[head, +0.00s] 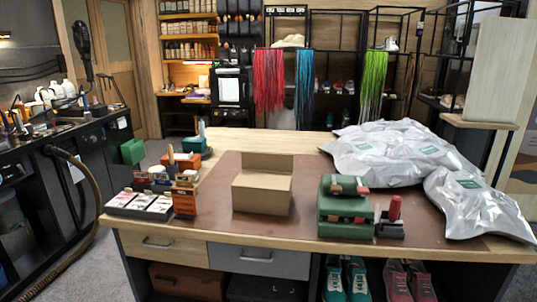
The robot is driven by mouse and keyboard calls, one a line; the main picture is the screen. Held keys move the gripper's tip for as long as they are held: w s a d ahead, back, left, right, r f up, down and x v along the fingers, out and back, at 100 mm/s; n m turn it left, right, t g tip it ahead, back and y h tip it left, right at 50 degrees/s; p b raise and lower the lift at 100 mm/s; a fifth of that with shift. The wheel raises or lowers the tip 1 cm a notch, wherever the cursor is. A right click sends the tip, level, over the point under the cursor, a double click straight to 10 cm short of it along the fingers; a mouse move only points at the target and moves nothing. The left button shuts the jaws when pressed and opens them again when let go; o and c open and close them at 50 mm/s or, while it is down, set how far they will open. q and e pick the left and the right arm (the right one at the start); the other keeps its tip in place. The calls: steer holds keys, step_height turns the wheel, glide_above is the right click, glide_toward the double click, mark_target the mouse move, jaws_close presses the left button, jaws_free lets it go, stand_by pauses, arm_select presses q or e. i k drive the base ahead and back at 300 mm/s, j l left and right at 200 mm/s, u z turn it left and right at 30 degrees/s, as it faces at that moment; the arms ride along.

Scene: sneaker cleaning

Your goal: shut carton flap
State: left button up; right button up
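A small brown carton (261,197) stands upright on the brown mat (330,160) in the middle of the workbench. A flap (268,162) stands up at its back edge, so the carton is not closed. The inside of the carton is mostly hidden behind its front wall. Neither of my grippers shows in the head view, and nothing touches the carton.
Left of the carton are small boxes (185,196) and a tray of cards (140,204). Right of it stand a green device (345,207) and a red-handled tool (392,218). Silver bags (395,152) cover the right side. Mat around the carton is clear.

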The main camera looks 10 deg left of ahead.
mark_target(252, 160)
steer(key=z, duration=1.1)
steer(key=j+z, duration=0.35)
steer(key=k+j+z, duration=0.15)
steer(key=j+z, duration=0.25)
steer(key=k+j+z, duration=0.15)
steer(key=z, duration=0.2)
steer(key=k+j+z, duration=0.2)
steer(key=j+z, duration=0.15)
steer(key=k+j+z, duration=0.25)
steer(key=z, duration=0.15)
steer(key=k+j+z, duration=0.3)
steer(key=k+z, duration=0.15)
steer(key=k, duration=0.2)
steer(key=k+j+z, duration=0.1)
steer(key=k+z, duration=0.3)
steer(key=k, duration=0.3)
